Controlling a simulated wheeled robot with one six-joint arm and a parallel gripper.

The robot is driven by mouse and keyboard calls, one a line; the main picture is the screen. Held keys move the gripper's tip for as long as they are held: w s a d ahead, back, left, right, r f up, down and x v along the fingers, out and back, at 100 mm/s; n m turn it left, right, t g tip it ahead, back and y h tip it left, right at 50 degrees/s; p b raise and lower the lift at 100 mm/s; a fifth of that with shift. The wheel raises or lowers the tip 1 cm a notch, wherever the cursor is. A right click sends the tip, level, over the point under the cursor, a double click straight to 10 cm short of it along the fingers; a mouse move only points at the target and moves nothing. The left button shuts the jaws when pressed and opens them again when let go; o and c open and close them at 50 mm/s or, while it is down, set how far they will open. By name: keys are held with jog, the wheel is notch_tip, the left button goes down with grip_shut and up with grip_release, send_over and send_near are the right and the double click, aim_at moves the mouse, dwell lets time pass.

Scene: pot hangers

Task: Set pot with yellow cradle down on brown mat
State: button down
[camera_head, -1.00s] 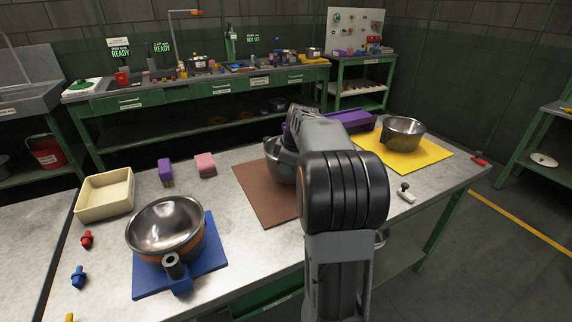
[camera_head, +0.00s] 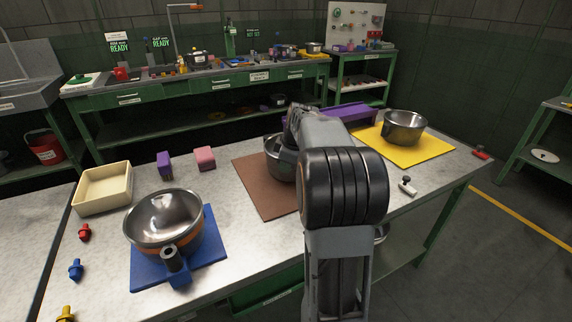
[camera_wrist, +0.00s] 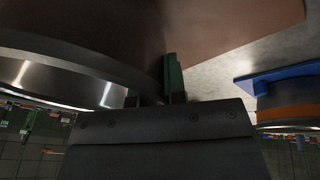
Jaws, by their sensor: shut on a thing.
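A shiny steel pot (camera_head: 277,160) is over the brown mat (camera_head: 262,198), partly hidden behind my arm in the head view. In the wrist view the same pot (camera_wrist: 60,68) fills the left side, and the brown mat (camera_wrist: 235,25) is at the top. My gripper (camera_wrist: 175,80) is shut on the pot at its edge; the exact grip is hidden. No yellow cradle shows on this pot. I cannot tell whether its bottom touches the mat.
A pot (camera_head: 163,222) with an orange band stands on a blue mat (camera_head: 214,240). Another pot (camera_head: 404,127) stands on a yellow mat (camera_head: 440,149). A purple block (camera_head: 164,163), pink block (camera_head: 205,158) and cream tray (camera_head: 103,190) are left. A black-and-white piece (camera_head: 407,187) is right.

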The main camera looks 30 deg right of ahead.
jog(key=shift+f+b, duration=0.35)
jog(key=shift+f, duration=0.1)
jog(key=c, duration=1.1)
grip_release()
jog(key=shift+f, duration=0.1)
jog(key=w+r+p+v, duration=0.1)
jog(key=w+p+v, duration=0.2)
jog(key=p+v, duration=0.9)
jog(key=v, duration=1.1)
jog(key=shift+a+r, duration=0.3)
